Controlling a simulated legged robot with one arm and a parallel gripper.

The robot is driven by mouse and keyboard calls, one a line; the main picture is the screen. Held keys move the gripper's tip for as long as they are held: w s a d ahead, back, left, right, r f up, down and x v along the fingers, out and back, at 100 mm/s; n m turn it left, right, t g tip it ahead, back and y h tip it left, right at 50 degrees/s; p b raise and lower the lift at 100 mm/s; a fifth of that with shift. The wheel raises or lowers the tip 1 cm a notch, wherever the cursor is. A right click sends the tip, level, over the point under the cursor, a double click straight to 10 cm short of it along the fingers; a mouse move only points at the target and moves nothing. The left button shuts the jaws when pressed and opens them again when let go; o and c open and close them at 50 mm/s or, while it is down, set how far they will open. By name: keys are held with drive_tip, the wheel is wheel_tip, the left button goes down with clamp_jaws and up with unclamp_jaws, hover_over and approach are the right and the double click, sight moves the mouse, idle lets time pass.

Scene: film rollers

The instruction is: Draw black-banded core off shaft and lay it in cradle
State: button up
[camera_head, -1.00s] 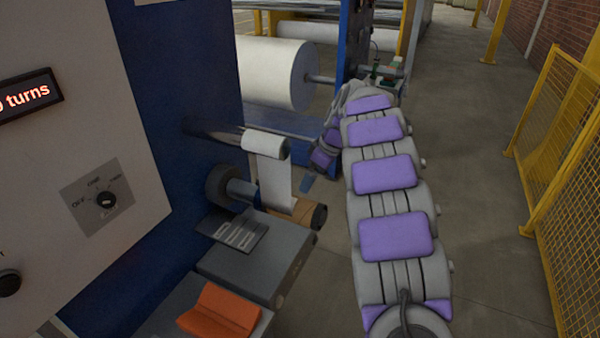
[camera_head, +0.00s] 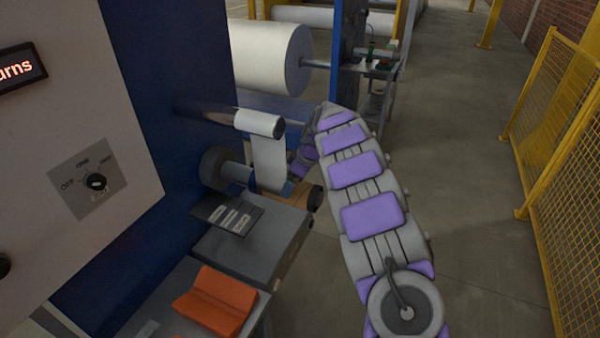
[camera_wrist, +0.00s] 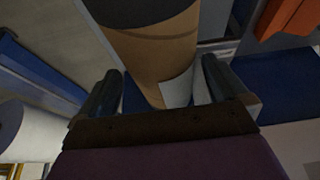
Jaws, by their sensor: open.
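The brown cardboard core (camera_head: 300,196) with a black end sits on the grey shaft (camera_head: 238,173) beside the blue machine panel. White film hangs down to it from the roller above. In the wrist view the core (camera_wrist: 160,45) lies between the fingers of my gripper (camera_wrist: 160,80), which is open around it; I cannot tell whether either finger touches it. A black band shows at its upper left there. In the head view my gripper is mostly hidden behind the film and core. The orange V-shaped cradle (camera_head: 214,302) is empty at the lower left.
The white film roller (camera_head: 258,123) is just above the core. A large white roll (camera_head: 270,58) is behind. Free floor and a yellow fence (camera_head: 560,140) are at the right.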

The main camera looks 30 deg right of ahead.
drive_tip(key=shift+b+x, duration=0.3)
drive_tip(key=shift+x, duration=1.95)
drive_tip(key=shift+c, duration=0.4)
drive_tip(key=c, duration=0.8)
drive_tip(key=shift+o, duration=0.2)
drive_tip(key=shift+r+b, duration=0.1)
drive_tip(key=shift+b, duration=0.25)
drive_tip(key=shift+s, duration=0.1)
